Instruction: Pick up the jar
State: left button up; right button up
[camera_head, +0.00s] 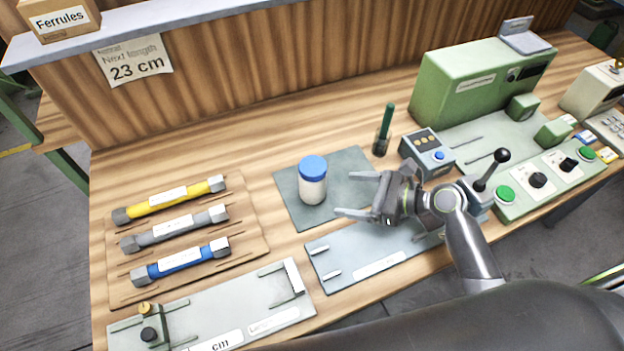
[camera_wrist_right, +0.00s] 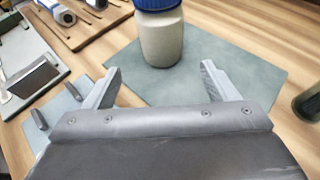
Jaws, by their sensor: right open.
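The jar (camera_head: 313,186) is whitish with a blue lid and stands upright on a dark grey-green mat (camera_head: 290,208) in the middle of the bench. My right gripper (camera_head: 353,194) is open and empty, just right of the jar, with its fingers pointing toward it. In the right wrist view the jar (camera_wrist_right: 161,42) stands ahead of the gripper (camera_wrist_right: 160,80), beyond the fingertips and roughly centred between them. The top of its lid is cut off there. My left gripper does not show.
A rack (camera_head: 258,225) with yellow, grey and blue tubes lies left of the jar. A light plate (camera_head: 340,275) lies in front of the mat. A green marker in a holder (camera_head: 382,140) and a small control box (camera_head: 428,153) stand to the right. Bare wood lies behind the mat.

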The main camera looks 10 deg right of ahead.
aim_at(301, 162)
jog(key=x, duration=0.3)
jog(key=shift+w+a+f, duration=0.1)
jog(key=shift+w+a, duration=0.2)
jog(key=shift+p+x, duration=0.55)
jog(key=shift+x, duration=2.15)
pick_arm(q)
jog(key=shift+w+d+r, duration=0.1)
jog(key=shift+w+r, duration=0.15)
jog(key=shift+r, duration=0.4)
pick_arm(e)
jog(key=shift+d, duration=0.15)
jog(key=shift+c, duration=0.2)
jog(key=c, duration=1.4)
notch_tip(301, 162, up, 10)
jog(key=shift+r+p, duration=0.1)
jog(key=shift+p, duration=0.25)
jog(key=o, duration=0.8)
jog(key=c, duration=1)
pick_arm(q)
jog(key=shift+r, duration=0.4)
pick_arm(e)
jog(key=shift+o, duration=0.2)
